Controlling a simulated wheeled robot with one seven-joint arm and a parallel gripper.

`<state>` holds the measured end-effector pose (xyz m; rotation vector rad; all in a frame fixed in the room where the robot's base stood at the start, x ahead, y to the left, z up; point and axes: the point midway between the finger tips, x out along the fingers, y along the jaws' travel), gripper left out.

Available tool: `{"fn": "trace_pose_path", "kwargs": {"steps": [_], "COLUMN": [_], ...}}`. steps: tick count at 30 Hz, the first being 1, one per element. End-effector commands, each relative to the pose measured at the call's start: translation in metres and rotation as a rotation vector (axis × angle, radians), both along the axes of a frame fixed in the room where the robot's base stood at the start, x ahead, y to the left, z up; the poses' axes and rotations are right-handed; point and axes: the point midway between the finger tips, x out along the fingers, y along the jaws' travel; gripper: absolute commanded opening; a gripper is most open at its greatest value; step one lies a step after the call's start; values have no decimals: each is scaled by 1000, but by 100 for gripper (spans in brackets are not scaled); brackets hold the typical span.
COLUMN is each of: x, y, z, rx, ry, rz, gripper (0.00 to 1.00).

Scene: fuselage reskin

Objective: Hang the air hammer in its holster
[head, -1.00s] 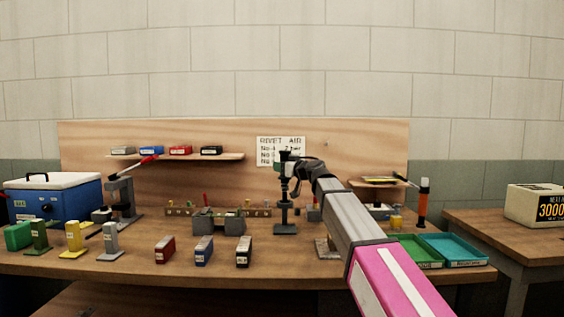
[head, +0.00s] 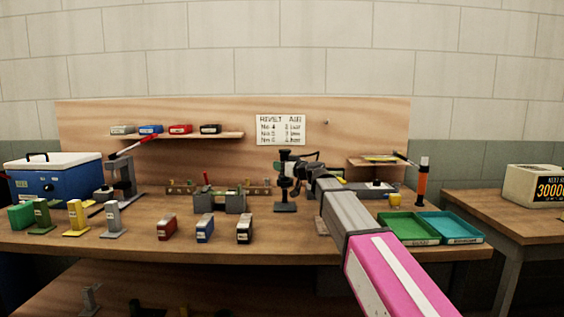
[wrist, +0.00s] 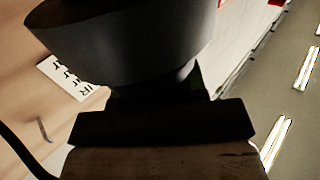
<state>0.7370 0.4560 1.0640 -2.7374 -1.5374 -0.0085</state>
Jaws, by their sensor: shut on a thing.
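My gripper (head: 287,170) is at the end of my arm, in front of the backboard and below the sign in the head view. It is shut on a dark tool, apparently the air hammer (head: 285,188), seen as a dark upright shape at the fingers. In the wrist view a large dark cylinder (wrist: 120,40) fills the top, above a dark block. Directly below the tool is a dark square foot (head: 285,207) on the bench, perhaps the holster's stand. I cannot tell whether the tool touches it or sits in it; the holster's opening is not clear.
A grey block fixture (head: 220,202) stands left of the tool, with red, blue and black boxes in front. Green (head: 408,228) and teal (head: 450,227) trays lie at the right. An orange-and-black cylinder (head: 422,185) stands behind them. A sign (head: 281,130) hangs on the backboard.

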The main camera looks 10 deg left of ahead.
Motion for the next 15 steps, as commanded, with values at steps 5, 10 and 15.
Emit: {"fn": "trace_pose_path", "kwargs": {"steps": [5,10,15], "x": [0,0,0], "y": [0,0,0], "z": [-5,-6,-5], "rx": [3,3,3], "ry": [1,1,1], "rz": [-1,-1,-1], "gripper": [11,11,46]}}
